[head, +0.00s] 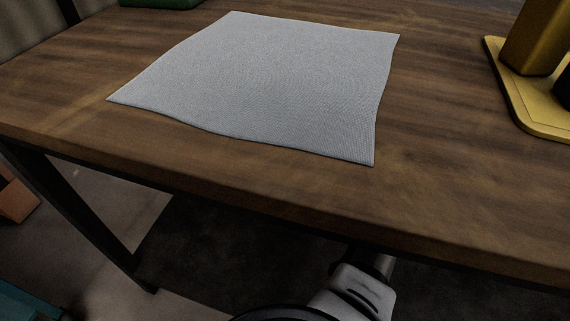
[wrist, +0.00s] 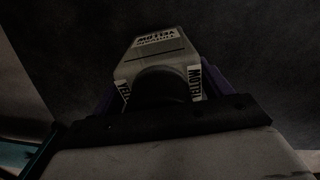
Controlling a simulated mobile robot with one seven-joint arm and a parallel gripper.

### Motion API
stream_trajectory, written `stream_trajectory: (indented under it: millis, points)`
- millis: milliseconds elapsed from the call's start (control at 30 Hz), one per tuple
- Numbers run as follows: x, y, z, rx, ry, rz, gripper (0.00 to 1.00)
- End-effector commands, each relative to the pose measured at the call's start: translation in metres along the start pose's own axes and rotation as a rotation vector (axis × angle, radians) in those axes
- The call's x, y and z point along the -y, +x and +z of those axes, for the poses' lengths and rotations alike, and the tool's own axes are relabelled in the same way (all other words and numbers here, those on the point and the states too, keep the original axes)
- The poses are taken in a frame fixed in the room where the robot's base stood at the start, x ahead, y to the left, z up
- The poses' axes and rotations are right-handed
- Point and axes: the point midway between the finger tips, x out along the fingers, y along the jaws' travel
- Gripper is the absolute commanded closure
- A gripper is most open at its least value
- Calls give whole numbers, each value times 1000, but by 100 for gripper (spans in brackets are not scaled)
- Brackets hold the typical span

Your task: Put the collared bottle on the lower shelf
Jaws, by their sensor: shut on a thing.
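In the wrist view a pale grey thing with printed labels, some reading "YELLOW", fills the middle; I take it to be the collared bottle (wrist: 155,68). A dark rounded part shows at its near side, and purple edges show on both sides of it. My gripper (wrist: 165,97) is shut on it; the dimness hides just where the fingers touch. The gripper and the bottle do not show in the head view, where a pale part of my arm hangs below the table's front edge. I cannot make out the lower shelf in either view.
A brown wooden table (head: 440,165) carries a flat grey cloth (head: 265,85) and a yellow stand (head: 525,85) at right. A green thing (head: 160,2) is at the back. A dark table leg (head: 80,220) stands at left, near an orange thing (head: 15,200) and a teal thing (head: 25,303).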

Motion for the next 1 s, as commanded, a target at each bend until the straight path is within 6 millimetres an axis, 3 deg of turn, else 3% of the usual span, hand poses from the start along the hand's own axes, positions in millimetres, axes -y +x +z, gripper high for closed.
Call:
stream_trajectory:
  millis: [33, 133, 533, 567, 700, 1000]
  points:
    - [-1, 15, -1, -3, 0, 2, 58]
    - [0, 29, 0, -2, 1, 0, 58]
    - [0, 32, 0, -1, 0, -1, 58]
    - [0, 32, 0, -1, 0, -1, 20]
    - [0, 32, 0, -1, 0, 0, 1]
    - [0, 31, 0, -1, 0, 0, 1]
